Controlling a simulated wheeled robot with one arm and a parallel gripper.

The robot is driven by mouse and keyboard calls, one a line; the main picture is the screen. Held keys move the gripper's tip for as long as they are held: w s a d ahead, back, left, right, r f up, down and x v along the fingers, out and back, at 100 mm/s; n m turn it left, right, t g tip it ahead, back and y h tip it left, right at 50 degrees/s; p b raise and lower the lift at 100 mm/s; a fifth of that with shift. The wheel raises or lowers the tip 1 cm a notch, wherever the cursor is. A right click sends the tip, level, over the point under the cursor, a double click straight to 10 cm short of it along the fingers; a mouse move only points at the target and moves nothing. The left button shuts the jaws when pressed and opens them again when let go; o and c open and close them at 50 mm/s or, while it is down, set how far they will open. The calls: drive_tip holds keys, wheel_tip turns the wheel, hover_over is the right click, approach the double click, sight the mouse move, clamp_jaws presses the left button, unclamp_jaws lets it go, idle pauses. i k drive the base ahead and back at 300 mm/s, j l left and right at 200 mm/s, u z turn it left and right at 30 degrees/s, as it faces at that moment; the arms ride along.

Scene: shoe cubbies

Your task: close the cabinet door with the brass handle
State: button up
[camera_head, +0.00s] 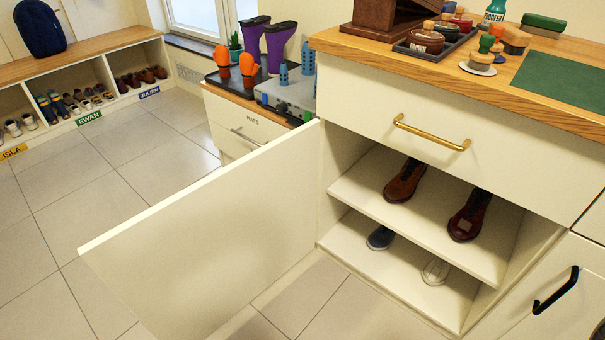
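A cream cabinet door (215,235) stands wide open, hinged at the left side of the cabinet (335,200) and swung out to the left over the floor. Its inner face shows; its outer face and any handle there are hidden. A brass handle (431,133) shows on the shut drawer (500,165) above the open compartment. Inside, brown shoes stand on the upper shelf (425,210), and a dark shoe (380,238) and a pale, see-through shoe (435,270) on the lower one. My gripper is not recognisable in this view.
A cabinet door with a black handle (556,290) is shut at the lower right. A dark shape at the bottom right corner is unclear. Shoe-care items crowd the wooden top (370,52). Tiled floor (100,170) is clear left of the open door.

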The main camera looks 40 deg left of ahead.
sight(185, 266)
drive_tip(key=k+j+z, duration=0.3)
drive_tip(key=k+j, duration=1.2)
drive_tip(key=k, duration=0.15)
